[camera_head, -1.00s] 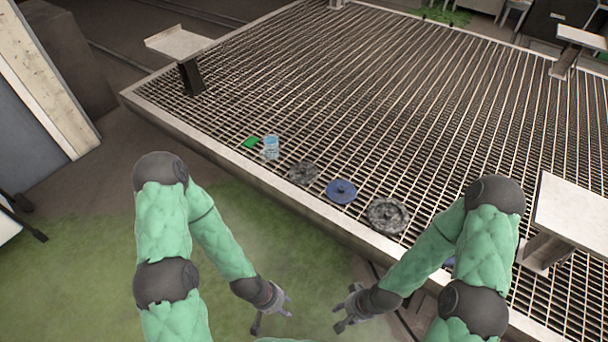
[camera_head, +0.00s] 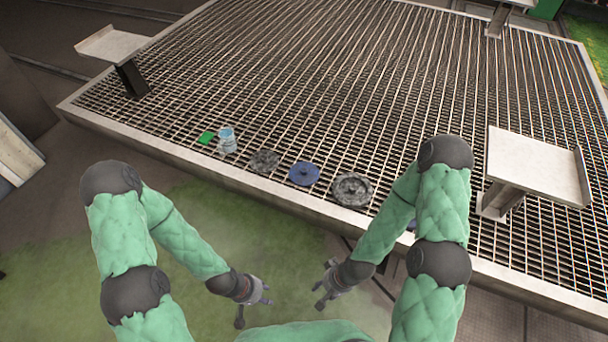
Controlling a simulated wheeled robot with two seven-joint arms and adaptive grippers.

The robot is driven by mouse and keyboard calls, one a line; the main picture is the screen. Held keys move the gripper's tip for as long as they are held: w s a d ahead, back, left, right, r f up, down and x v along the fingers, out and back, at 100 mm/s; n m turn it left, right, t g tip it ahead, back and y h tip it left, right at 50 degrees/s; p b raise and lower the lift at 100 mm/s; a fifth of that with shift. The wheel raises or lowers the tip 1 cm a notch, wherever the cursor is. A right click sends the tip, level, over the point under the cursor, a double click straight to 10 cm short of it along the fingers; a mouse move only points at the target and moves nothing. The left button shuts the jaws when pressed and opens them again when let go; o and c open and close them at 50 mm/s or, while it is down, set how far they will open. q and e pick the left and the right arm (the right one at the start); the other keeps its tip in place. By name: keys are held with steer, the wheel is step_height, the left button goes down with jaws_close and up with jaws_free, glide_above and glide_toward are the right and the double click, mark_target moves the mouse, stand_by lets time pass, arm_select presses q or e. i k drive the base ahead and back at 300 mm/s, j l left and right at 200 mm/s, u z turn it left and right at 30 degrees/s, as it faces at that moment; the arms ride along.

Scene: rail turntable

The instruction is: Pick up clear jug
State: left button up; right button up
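The clear jug (camera_head: 227,141) stands upright near the front edge of the metal grating, left of centre. It looks see-through with a pale blue tint. My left gripper (camera_head: 256,301) hangs over the green ground in front of the grating, well below and apart from the jug, with its fingers spread and nothing between them. My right gripper (camera_head: 322,289) hangs a little further right, also over the ground, with its fingers apart and empty.
A small green item (camera_head: 206,137) lies just left of the jug. A dark grey disc (camera_head: 265,161), a blue disc (camera_head: 304,174) and a larger grey disc (camera_head: 351,189) lie in a row to its right. The grating's front rim (camera_head: 160,150) borders the ground. Light platforms (camera_head: 535,163) stand on the grating.

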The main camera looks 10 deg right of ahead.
mark_target(227, 143)
steer(key=z, duration=1.35)
steer(key=u, duration=1.85)
steer(key=i+j+z, duration=0.1)
steer(key=z, duration=0.3)
steer(key=i+j+z, duration=0.2)
steer(key=z, duration=0.15)
steer(key=i+j+z, duration=0.25)
steer(key=z, duration=0.15)
steer(key=i+j, duration=0.2)
steer(key=i+j+z, duration=0.1)
steer(key=j, duration=0.35)
steer(key=i+j, duration=0.25)
steer(key=i+j+z, duration=0.1)
steer(key=j, duration=0.3)
steer(key=i, duration=0.1)
